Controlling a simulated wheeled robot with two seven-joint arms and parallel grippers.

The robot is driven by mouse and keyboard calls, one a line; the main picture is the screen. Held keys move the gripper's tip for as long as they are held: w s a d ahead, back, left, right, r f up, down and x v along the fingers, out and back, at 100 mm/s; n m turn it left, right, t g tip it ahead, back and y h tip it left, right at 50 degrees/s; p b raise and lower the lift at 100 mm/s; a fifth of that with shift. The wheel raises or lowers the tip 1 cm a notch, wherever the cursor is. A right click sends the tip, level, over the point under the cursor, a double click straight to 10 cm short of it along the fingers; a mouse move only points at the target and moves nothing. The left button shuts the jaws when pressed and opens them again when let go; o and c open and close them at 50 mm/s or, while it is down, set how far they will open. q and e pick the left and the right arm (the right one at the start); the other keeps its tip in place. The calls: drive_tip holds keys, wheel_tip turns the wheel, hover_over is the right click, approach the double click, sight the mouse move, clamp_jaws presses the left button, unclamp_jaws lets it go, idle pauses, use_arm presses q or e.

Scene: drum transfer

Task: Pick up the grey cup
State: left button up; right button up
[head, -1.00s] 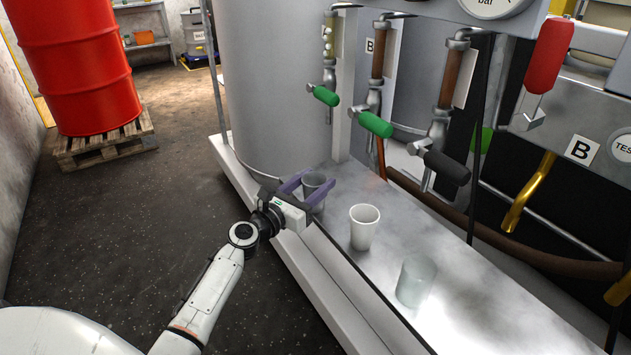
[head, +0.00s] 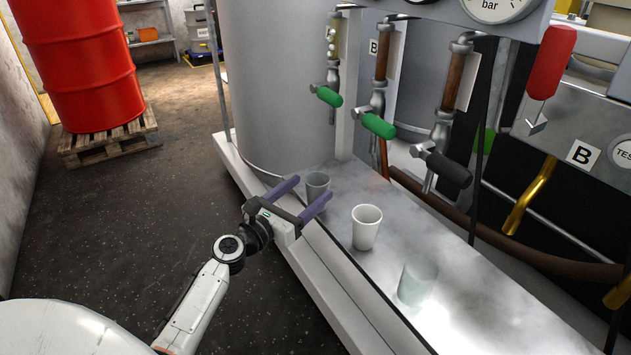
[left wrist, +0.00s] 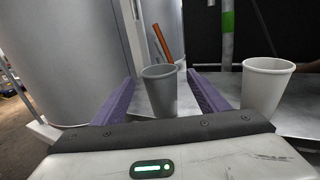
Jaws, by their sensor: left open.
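The grey cup (head: 317,185) stands upright on the metal shelf (head: 345,180), nearest the big tank. In the left wrist view the grey cup (left wrist: 160,92) shows between and beyond the two purple fingers. My left gripper (head: 306,191) is open and empty. Its fingers point toward the grey cup, which appears in front of their tips; I cannot tell whether the tips reach its sides. My right gripper is not in view.
A white cup (head: 366,227) stands right of the grey cup, and also shows in the left wrist view (left wrist: 263,88). A clear glass cup (head: 417,280) stands farther right. A grey tank (head: 285,90) is behind. Valves with green handles (head: 379,126) hang above the shelf.

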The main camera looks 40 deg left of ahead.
use_arm(q)
drive_tip(key=s, duration=0.5)
drive_tip(key=shift+s, duration=0.35)
drive_tip(key=shift+c, duration=0.3)
